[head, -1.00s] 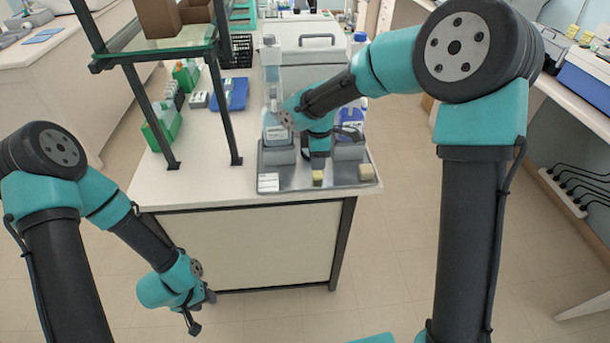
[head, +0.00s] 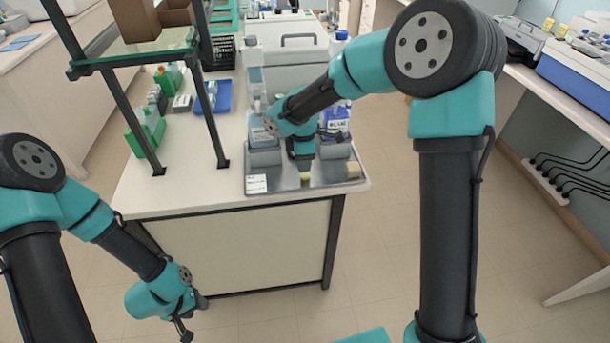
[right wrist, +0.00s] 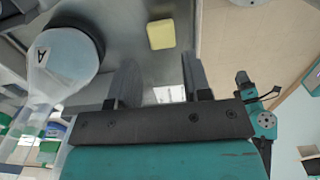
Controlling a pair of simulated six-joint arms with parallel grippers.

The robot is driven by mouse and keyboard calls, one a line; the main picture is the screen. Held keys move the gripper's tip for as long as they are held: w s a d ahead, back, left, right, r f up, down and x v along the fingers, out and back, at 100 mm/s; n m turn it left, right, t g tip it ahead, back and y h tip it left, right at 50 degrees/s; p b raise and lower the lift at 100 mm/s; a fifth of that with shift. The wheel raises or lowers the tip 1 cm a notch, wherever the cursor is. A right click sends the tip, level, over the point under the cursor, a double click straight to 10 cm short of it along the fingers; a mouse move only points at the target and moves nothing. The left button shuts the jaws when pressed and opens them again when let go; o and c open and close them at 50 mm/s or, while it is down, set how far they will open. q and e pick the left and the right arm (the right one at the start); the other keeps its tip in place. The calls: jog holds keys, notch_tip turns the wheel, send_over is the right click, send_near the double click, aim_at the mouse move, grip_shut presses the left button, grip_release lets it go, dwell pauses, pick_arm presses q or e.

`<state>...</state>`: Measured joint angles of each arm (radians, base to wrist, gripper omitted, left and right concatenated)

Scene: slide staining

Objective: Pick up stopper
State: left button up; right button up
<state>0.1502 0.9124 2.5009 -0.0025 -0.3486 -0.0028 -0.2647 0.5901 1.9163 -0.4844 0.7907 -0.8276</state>
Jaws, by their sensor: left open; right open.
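My left gripper (head: 190,318) hangs low in front of the bench, empty and open.
A bottle marked A (right wrist: 62,60) is close beside the right gripper. Bottles (head: 256,90) stand in grey holders on the tray. A glass shelf on dark posts (head: 135,58) rises at the left. The bench's front left top is clear.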

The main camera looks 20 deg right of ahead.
aim_at(305, 176)
jog(key=shift+s+d+f, duration=0.1)
jog(key=shift+f, duration=1.2)
jog(key=shift+s+f, duration=0.1)
jog(key=shift+f, duration=1.15)
jog(key=shift+c, duration=0.3)
jog(key=c, duration=0.6)
